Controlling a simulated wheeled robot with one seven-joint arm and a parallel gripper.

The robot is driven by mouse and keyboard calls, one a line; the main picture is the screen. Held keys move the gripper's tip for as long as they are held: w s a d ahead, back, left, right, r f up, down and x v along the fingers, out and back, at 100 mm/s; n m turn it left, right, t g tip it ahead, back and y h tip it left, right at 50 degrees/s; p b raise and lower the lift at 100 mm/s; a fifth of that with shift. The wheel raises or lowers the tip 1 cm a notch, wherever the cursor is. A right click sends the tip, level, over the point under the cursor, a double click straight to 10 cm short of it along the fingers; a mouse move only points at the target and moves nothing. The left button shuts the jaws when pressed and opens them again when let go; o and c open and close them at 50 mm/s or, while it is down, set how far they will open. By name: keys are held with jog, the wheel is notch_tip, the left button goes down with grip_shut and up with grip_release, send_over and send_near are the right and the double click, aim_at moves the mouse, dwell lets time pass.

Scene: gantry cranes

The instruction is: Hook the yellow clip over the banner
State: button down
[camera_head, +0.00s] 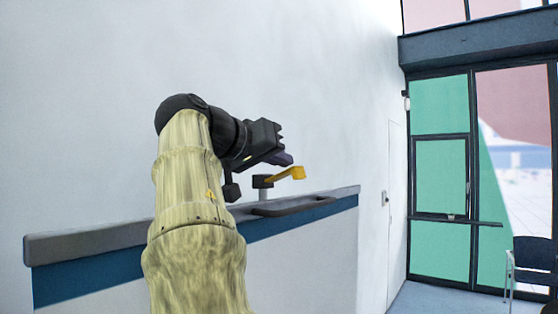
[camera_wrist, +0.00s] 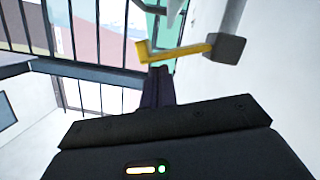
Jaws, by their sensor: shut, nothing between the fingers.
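The yellow clip (camera_head: 288,174) is a bar with a bent end, joined to a dark block (camera_head: 262,181) on a short pale post above the grey ledge. It also shows in the wrist view (camera_wrist: 182,51), with its bent end at the left and the dark block (camera_wrist: 226,48) at the right. My gripper (camera_head: 287,160) is shut and empty, just above the clip in the head view. In the wrist view its dark fingers (camera_wrist: 158,84) point towards the bar; I cannot tell whether they touch it. I cannot make out anything that is surely the banner.
A grey ledge (camera_head: 90,239) tops a white panel with a blue stripe along the white wall. A dark handle-like bar (camera_head: 295,206) lies along the ledge's front edge. Tall dark-framed windows (camera_head: 440,150) and a chair (camera_head: 533,263) are at the right, with open floor before them.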

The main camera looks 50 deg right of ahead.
jog(key=shift+r, duration=0.1)
jog(key=shift+w+r+p, duration=0.1)
jog(key=shift+r+p, duration=0.4)
jog(key=shift+p, duration=0.05)
jog(key=w+a+r+p, duration=0.2)
jog(key=a+r, duration=0.3)
jog(key=a, duration=0.4)
jog(key=shift+a, duration=0.4)
jog(key=shift+s+f, duration=0.1)
